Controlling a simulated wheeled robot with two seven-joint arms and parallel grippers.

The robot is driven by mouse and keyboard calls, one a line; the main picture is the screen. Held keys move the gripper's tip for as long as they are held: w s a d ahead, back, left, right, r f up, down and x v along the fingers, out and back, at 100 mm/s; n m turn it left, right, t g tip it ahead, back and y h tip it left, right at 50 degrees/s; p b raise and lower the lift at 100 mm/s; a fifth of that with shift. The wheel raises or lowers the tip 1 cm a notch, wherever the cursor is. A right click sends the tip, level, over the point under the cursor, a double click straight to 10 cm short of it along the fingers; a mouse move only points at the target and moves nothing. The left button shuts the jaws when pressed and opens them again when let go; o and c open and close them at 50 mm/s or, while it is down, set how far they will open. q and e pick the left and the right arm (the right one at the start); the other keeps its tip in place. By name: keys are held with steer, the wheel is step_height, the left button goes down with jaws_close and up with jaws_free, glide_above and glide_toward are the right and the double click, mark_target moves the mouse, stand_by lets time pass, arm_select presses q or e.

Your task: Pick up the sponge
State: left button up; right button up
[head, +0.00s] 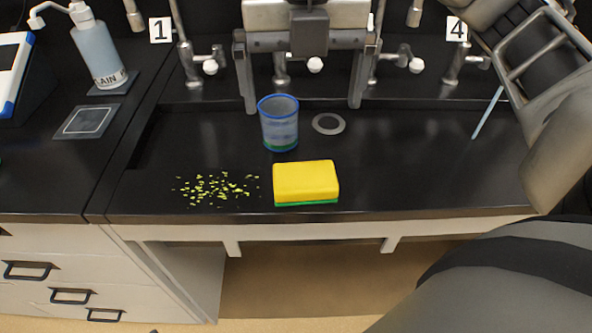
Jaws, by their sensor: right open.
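A yellow sponge (306,181) with a green underside lies flat on the black counter near its front edge, in the middle of the head view. My right gripper (303,108) hangs in from the top middle, its two fingers spread wide and pointing down. It is open, with nothing held between its fingers. It is farther back than the sponge and apart from it. My left gripper is out of view.
A blue-rimmed cup (278,126) stands just behind the sponge. Yellow-green bits (215,188) lie to its left. A grey ring (328,123) lies right of the cup. Several taps line the back. A dispenser bottle (98,55) stands at left. Counter right of the sponge is clear.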

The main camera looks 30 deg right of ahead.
steer(key=b, duration=0.2)
glide_above(305, 175)
step_height(305, 175, down, 10)
steer(key=shift+w+a+r, duration=0.1)
steer(key=shift+a, duration=0.05)
step_height(305, 175, down, 5)
steer(key=shift+f+b, duration=0.1)
steer(key=shift+b, duration=0.6)
steer(key=c, duration=0.8)
